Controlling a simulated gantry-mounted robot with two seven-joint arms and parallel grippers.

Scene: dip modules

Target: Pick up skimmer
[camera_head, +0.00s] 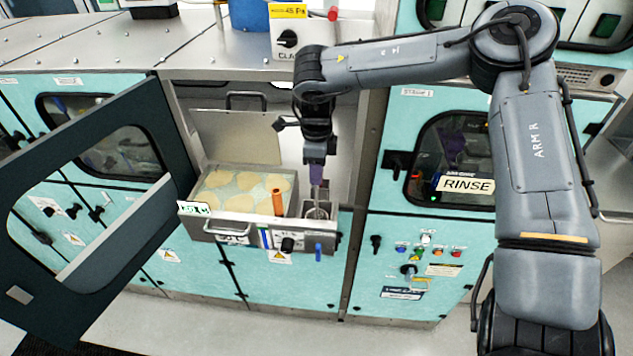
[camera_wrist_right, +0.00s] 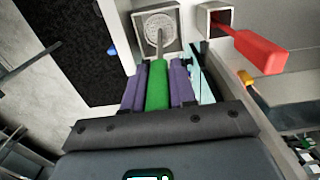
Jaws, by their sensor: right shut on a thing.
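The skimmer (camera_wrist_right: 156,88) has a green handle, a thin grey stem and a round perforated head. My right gripper (camera_head: 316,178) has purple fingers and points down above the front right of the open module. In the right wrist view, the fingers (camera_wrist_right: 157,72) are shut on the green handle, one on each side. The skimmer's head sits within a square metal holder (camera_wrist_right: 139,20); in the head view the holder (camera_head: 327,213) shows below the gripper. Whether the head touches the holder I cannot tell. My left gripper is not in view.
A red-handled tool (camera_wrist_right: 258,52) stands in a second holder beside the skimmer; its handle looks orange in the head view (camera_head: 278,203). A bath (camera_head: 215,202) with several yellowish pieces lies left of it. An open dark door (camera_head: 150,118) swings out at left.

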